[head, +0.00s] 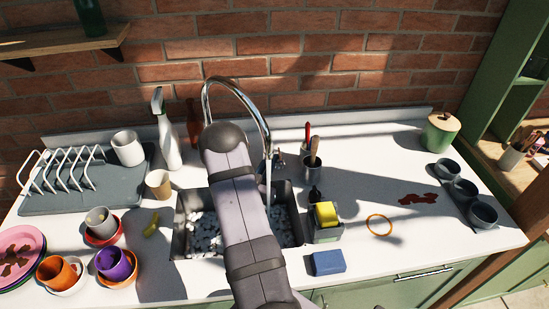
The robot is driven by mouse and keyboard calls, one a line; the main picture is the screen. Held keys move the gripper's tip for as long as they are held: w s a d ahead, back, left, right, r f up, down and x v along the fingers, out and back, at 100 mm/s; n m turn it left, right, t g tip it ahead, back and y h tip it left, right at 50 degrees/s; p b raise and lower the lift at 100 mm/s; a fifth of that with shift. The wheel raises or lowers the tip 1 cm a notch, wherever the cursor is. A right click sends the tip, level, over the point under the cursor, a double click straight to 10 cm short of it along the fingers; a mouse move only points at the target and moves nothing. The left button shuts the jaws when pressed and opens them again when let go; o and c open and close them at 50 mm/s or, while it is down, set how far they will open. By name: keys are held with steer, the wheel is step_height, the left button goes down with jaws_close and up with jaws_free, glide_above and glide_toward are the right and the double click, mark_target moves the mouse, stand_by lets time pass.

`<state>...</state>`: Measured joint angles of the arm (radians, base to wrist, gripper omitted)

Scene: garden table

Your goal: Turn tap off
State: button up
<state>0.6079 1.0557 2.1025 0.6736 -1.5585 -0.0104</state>
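The chrome tap (259,109) arches over the sink (183,208) at the back of the white counter. A pale, narrow stream appears to run from its spout end down into the sink. A small metal fitting (280,159), possibly the tap's handle, shows just right of the spout; its position cannot be read clearly. My arm reaches from the bottom edge up over the middle of the sink and covers part of the tap. My gripper is hidden behind my arm, so its fingers and its distance from the tap do not show.
A utensil holder (309,174) and a caddy with a yellow sponge (326,215) stand right of the sink. A spray bottle (167,135) and a red bottle (193,124) stand behind it on the left. Cups and plates crowd the left; the right counter is more open.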

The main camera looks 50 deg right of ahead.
mark_target(275, 177)
steer(key=shift+s+d+r+m+g+h, duration=0.2)
steer(key=shift+s+d+r+m, duration=0.1)
steer(key=shift+d, duration=0.2)
steer(key=shift+s+d+r+m+g+h, duration=0.1)
steer(key=shift+s+d+r+m+g, duration=0.15)
steer(key=shift+d, duration=0.2)
steer(key=shift+w+a+f+n+t, duration=0.35)
steer(key=shift+w+a+f+n, duration=0.1)
steer(key=shift+w+a+f, duration=0.1)
steer(key=shift+s+a+f+y, duration=0.2)
steer(key=shift+s+a+f, duration=0.1)
steer(key=shift+s+f, duration=0.3)
steer(key=shift+s+a+f+y, duration=0.2)
steer(key=shift+s+a+f, duration=0.1)
steer(key=shift+s+f, duration=0.2)
steer(key=s+a, duration=0.1)
steer(key=a, duration=0.1)
steer(key=s+a+r, duration=0.1)
steer(key=s, duration=0.1)
steer(key=shift+s+a, duration=0.1)
steer(key=shift+a, duration=0.3)
steer(key=shift+r, duration=0.1)
steer(key=shift+r+b, duration=0.4)
steer(key=shift+r, duration=4.5)
